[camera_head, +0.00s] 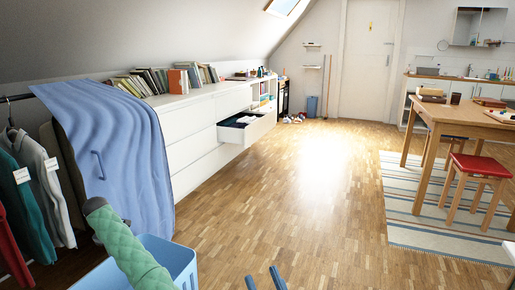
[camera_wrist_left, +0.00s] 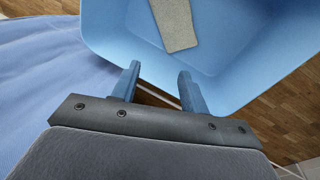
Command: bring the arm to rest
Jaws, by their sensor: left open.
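My right gripper (camera_head: 264,281) shows only as two blue fingers at the bottom edge of the head view. The fingers stand apart with nothing between them, above the wooden floor. My left gripper (camera_wrist_left: 159,70) is open and empty in the left wrist view. Its two blue fingers are at the near rim of a light blue basket (camera_wrist_left: 110,30), and I cannot tell whether they touch it. A beige-grey piece (camera_wrist_left: 175,22) lies in the basket.
A blue cloth (camera_head: 110,130) hangs beside a clothes rack at the left. Beyond it, a white dresser (camera_head: 188,135) has one drawer (camera_head: 246,133) open with folded cloth inside. A wooden table (camera_head: 455,118) and red-topped stool (camera_head: 478,166) stand right. The middle floor is clear.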

